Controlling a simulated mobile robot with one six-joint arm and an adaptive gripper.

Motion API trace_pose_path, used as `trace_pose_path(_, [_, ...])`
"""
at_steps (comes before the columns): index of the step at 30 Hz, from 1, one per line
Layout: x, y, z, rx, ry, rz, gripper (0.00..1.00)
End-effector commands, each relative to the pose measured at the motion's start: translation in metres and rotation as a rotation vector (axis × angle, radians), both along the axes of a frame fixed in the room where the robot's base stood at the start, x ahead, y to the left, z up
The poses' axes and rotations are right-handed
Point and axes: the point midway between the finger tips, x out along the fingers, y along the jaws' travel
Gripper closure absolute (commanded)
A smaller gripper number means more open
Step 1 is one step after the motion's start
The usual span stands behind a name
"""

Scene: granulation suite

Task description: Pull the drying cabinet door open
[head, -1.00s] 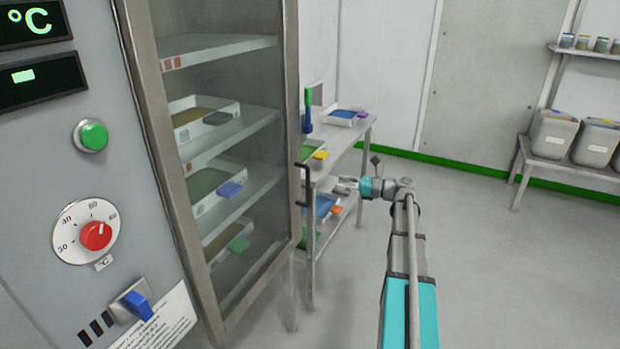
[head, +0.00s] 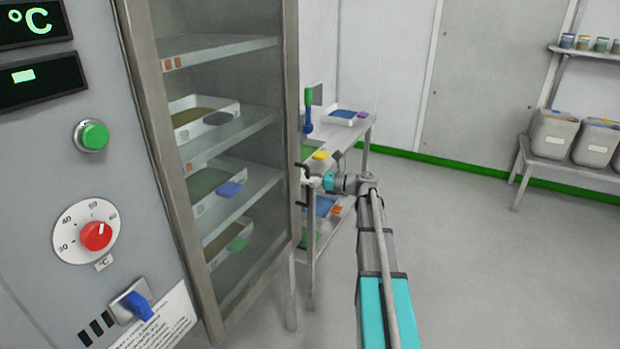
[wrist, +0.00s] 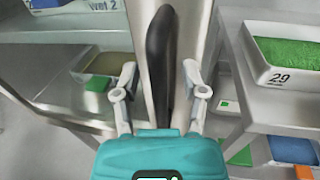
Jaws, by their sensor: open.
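The drying cabinet door (head: 292,120) is a glass panel in a grey metal frame, and it looks shut. Its black handle (head: 302,197) is a vertical bar on the frame's right edge. My gripper (head: 307,180) is at the handle, partly covering it in the head view. In the wrist view my gripper (wrist: 157,82) is open, with one finger on each side of the black handle (wrist: 160,62). The fingers look apart from the bar. The handle's lower end is hidden behind my gripper's teal body.
Trays of material sit on shelves behind the glass. A metal rack (head: 352,140) with trays and a green-handled tool stands just right of the cabinet. The control panel (head: 60,180) is at left. Grey bins (head: 553,135) stand far right. The floor in the middle is clear.

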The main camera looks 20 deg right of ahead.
Motion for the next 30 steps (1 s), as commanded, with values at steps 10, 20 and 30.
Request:
trace_pose_path(10, [0.0, 0.0, 0.0, 0.0, 0.0, 0.0, 0.56])
trace_pose_path(20, [0.0, 0.0, 0.0, 0.0, 0.0, -0.001, 1.0])
trace_pose_path(30, [0.0, -0.002, 0.0, 0.002, -0.001, -0.008, 1.0])
